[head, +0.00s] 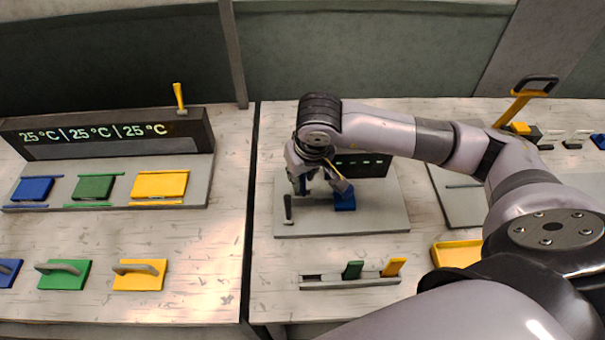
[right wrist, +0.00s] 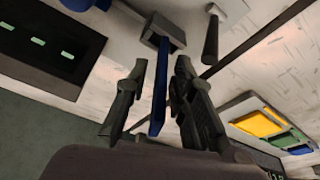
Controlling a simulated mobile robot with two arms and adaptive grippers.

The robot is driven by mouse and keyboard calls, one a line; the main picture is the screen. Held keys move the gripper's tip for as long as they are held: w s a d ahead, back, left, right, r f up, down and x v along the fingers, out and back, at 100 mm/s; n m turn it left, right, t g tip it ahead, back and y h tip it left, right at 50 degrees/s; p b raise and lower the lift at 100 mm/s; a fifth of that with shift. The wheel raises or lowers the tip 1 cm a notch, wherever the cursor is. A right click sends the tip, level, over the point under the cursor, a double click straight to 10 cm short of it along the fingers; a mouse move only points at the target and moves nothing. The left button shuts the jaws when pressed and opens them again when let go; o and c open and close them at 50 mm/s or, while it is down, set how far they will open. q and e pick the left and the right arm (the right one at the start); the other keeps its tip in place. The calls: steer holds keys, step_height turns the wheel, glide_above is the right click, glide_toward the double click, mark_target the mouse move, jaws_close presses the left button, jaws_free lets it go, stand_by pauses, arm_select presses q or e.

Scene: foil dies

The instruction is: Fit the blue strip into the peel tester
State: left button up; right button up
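The peel tester is a grey plate (head: 375,219) with a dark panel (head: 374,164) bearing green marks, a blue block (head: 344,201) and a black post (head: 287,209). My right gripper (head: 322,178) is over this plate, between the post and the block. In the right wrist view, the blue strip (right wrist: 159,92) lies between the fingers of my right gripper (right wrist: 161,72), with gaps visible on both sides. Its far end meets a grey block (right wrist: 165,32); how deeply it sits there is hidden. The post also shows in the right wrist view (right wrist: 210,38). My left gripper is out of view.
A grey rack (head: 348,282) in front of the tester holds a green strip (head: 352,270) and a yellow strip (head: 393,267); its left slot is empty. A yellow tray (head: 457,253) is to the right. A temperature station (head: 110,135) is on the left table.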

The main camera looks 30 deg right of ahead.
steer(key=shift+r, duration=0.1)
steer(key=shift+r, duration=0.2)
steer(key=b+v, duration=0.3)
steer(key=v, duration=0.8)
steer(key=shift+r, duration=0.25)
steer(key=shift+s, duration=0.1)
